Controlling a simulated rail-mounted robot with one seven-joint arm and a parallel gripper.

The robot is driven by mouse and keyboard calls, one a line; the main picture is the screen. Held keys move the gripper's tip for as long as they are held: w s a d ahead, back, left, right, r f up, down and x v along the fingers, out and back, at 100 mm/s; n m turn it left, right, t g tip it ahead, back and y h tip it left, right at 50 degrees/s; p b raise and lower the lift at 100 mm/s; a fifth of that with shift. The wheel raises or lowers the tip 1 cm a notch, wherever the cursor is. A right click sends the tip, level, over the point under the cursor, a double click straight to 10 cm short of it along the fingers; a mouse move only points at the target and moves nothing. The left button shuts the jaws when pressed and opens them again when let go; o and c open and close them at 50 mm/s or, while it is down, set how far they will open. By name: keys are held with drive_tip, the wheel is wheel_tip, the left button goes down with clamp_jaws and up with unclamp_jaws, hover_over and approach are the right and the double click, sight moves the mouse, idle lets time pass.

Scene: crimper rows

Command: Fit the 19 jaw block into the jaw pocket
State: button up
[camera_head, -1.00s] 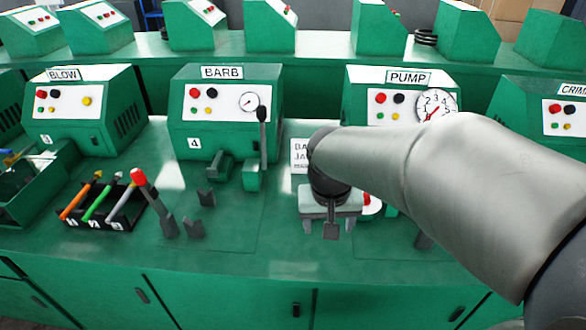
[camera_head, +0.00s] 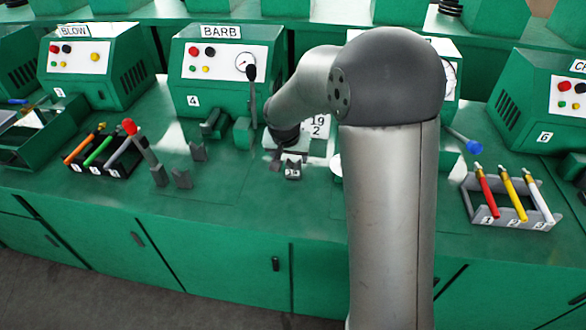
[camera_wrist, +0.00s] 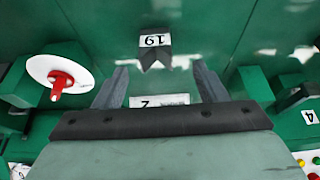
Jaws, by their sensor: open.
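The 19 jaw block (camera_head: 292,172) is a small dark grey block with a white number label. It sits on the green bench in front of my gripper (camera_head: 287,161). In the wrist view the 19 jaw block (camera_wrist: 155,58) shows a V notch and lies just beyond and between the fingertips. My gripper (camera_wrist: 158,78) is open and empty, with its two grey fingers apart on either side. A white strip with a 2 is partly hidden behind the hand. I cannot clearly make out the jaw pocket.
The BARB machine (camera_head: 221,75) stands behind, left of my arm. A red-knobbed lever (camera_head: 139,140) and two notched grey blocks (camera_head: 198,151) stand on the bench. Tool racks lie left (camera_head: 108,163) and right (camera_head: 513,213). A white disc with a red knob (camera_wrist: 62,78) is nearby.

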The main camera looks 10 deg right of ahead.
sight(293, 165)
drive_tip(key=shift+d+p+x, duration=0.15)
drive_tip(key=shift+p+x, duration=0.1)
drive_tip(key=shift+x, duration=1.15)
drive_tip(key=shift+d+p+x, duration=0.15)
drive_tip(key=shift+p+x, duration=0.05)
drive_tip(key=shift+x, duration=1.25)
drive_tip(key=shift+r, duration=0.1)
drive_tip(key=c, duration=1.4)
drive_tip(key=shift+w, duration=0.1)
clamp_jaws()
drive_tip(key=shift+r, duration=0.2)
